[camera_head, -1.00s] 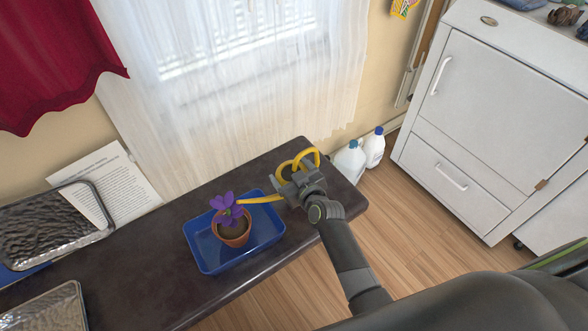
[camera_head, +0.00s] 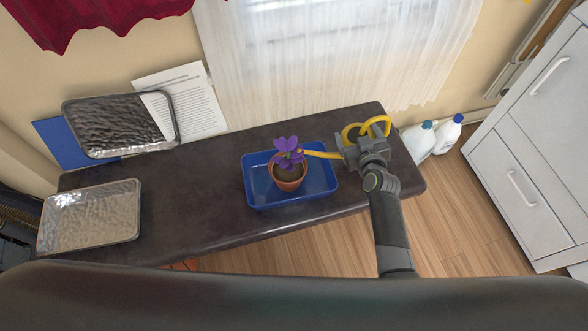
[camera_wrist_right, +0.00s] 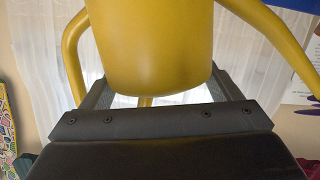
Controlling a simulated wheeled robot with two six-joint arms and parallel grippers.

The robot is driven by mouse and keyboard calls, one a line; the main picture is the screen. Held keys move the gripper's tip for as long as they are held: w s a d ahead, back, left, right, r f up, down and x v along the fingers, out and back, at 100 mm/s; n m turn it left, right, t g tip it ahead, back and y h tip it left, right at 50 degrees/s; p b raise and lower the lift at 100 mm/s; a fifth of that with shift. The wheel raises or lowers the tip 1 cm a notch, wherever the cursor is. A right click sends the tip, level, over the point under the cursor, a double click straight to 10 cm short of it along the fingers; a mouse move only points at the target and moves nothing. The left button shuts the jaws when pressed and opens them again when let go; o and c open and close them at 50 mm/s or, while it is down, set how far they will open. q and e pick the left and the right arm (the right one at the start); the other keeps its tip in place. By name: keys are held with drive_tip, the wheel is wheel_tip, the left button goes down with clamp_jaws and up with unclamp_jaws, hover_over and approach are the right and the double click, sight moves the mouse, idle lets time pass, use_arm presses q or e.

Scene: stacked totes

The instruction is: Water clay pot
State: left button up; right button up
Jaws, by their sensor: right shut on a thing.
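A clay pot (camera_head: 289,181) with a purple flower (camera_head: 287,147) and dark soil stands in a blue tray (camera_head: 255,194) on the dark table. My right gripper (camera_head: 362,148) is shut on a yellow watering can (camera_head: 378,123), right of the tray. The can's long spout (camera_head: 322,155) points left, with its tip close to the flower. I see no water coming out. My left gripper is not in view.
The dark table (camera_head: 200,188) has free room left of the blue tray. Two metal trays (camera_head: 90,217) (camera_head: 172,117) and a paper sheet (camera_head: 190,92) are at the left. Plastic bottles (camera_head: 448,134) stand on the floor at right, near a white cabinet (camera_head: 530,170).

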drive_tip(key=shift+w+r, duration=0.1)
drive_tip(key=shift+r, duration=0.1)
drive_tip(key=shift+r, duration=0.1)
drive_tip(key=shift+a+r+n+p, duration=0.1)
drive_tip(key=shift+r+n+p, duration=0.4)
drive_tip(key=shift+r+p, duration=0.3)
idle(0.5)
drive_tip(key=shift+r+h, duration=0.15)
drive_tip(key=shift+h, duration=0.15)
drive_tip(key=shift+a+r+n+t+p, duration=0.15)
drive_tip(key=shift+r+n+t+p, duration=0.25)
drive_tip(key=shift+r+p, duration=0.35)
